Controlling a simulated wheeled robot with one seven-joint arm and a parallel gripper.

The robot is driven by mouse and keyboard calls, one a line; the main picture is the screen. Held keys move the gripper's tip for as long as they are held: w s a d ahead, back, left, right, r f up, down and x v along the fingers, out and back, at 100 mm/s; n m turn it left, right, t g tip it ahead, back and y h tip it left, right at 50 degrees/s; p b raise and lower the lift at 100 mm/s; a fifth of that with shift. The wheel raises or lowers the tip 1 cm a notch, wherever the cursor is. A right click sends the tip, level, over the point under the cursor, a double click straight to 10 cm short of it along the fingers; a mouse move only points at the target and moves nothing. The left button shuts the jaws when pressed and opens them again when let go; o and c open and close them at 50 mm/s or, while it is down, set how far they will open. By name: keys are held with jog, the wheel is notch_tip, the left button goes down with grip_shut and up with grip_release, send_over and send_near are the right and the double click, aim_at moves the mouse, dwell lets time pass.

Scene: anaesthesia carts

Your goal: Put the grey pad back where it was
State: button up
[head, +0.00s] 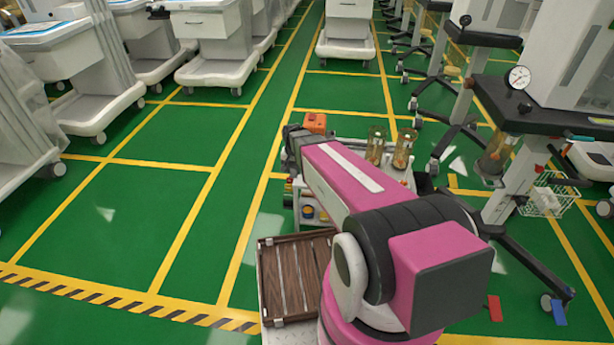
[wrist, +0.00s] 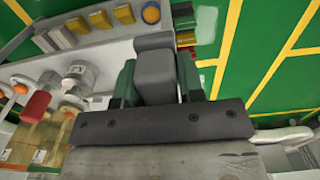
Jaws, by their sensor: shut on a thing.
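The grey pad (wrist: 154,74) is a small blocky grey piece in the wrist view, held between the two green fingers of my gripper (wrist: 156,88). My gripper is shut on it. A second grey surface shows just beyond the pad, by the edge of a pale cart top (wrist: 105,52); I cannot tell whether the pad touches it. In the head view the dark end of my arm (head: 292,140) is over the left side of a small cart, and the pad itself cannot be made out there.
The cart carries an orange box (head: 315,122) and two amber glass cylinders (head: 375,147). Yellow blocks (wrist: 77,26) line its edge. A dark wooden crate (head: 285,250) is near my base. A black-topped stand (head: 530,115) is at right. Green floor at left is clear.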

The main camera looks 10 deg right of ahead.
jog(key=w+d+f, duration=0.4)
jog(key=w, duration=0.1)
jog(key=w+d+f, duration=0.2)
jog(key=shift+w+d+f, duration=0.1)
jog(key=shift+w+d, duration=0.25)
jog(key=shift+d, duration=0.05)
jog(key=shift+f, duration=1.95)
jog(key=shift+f, duration=0.15)
jog(key=o, duration=0.8)
jog(key=shift+o, duration=0.2)
notch_tip(320, 180, up, 12)
jog(key=s+r+n, duration=0.1)
jog(key=s+r, duration=0.2)
jog(key=s, duration=0.8)
jog(key=s+r+n, duration=0.2)
jog(key=s+r, duration=0.1)
jog(key=s, duration=0.7)
jog(key=shift+s+r+n, duration=0.3)
jog(key=shift+s+r, duration=0.05)
